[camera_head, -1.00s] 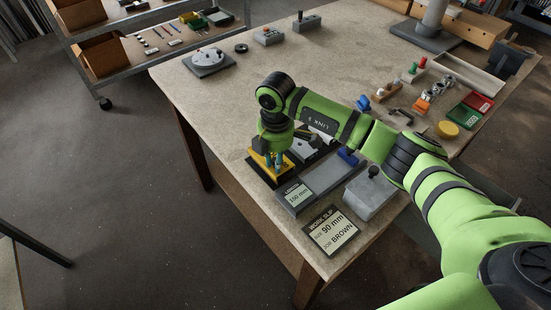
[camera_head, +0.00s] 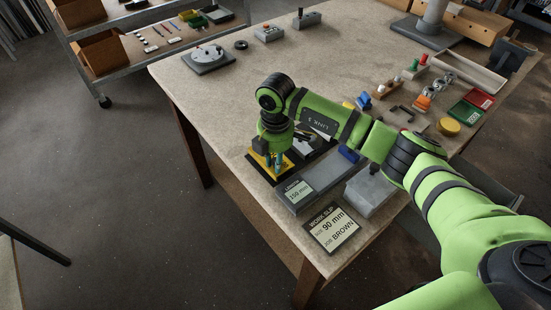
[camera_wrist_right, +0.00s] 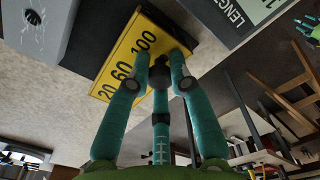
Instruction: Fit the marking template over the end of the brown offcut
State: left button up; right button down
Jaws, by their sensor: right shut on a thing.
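My right gripper (camera_head: 275,167) points down at the near left part of the bench. In the right wrist view, its teal fingers (camera_wrist_right: 160,65) are shut on a yellow block (camera_wrist_right: 130,55) printed 20, 60 and 100, which looks like the marking template. In the head view the yellow block (camera_head: 259,160) is partly hidden under the gripper, over a black base. I cannot pick out the brown offcut with certainty. A small green and teal shape (camera_wrist_right: 308,30) at the right edge of the wrist view may be my left gripper; its fingers are too small to judge.
A grey length stop (camera_head: 318,185) marked 150 mm lies close right of the gripper. A grey block (camera_head: 370,192) and a work slip (camera_head: 332,228) reading 90 mm, brown, lie near the front edge. A grey dial fixture (camera_head: 208,58) stands farther back.

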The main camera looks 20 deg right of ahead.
jog(key=shift+f, duration=0.15)
jog(key=c, duration=1)
grip_release()
jog(key=shift+c, duration=0.2)
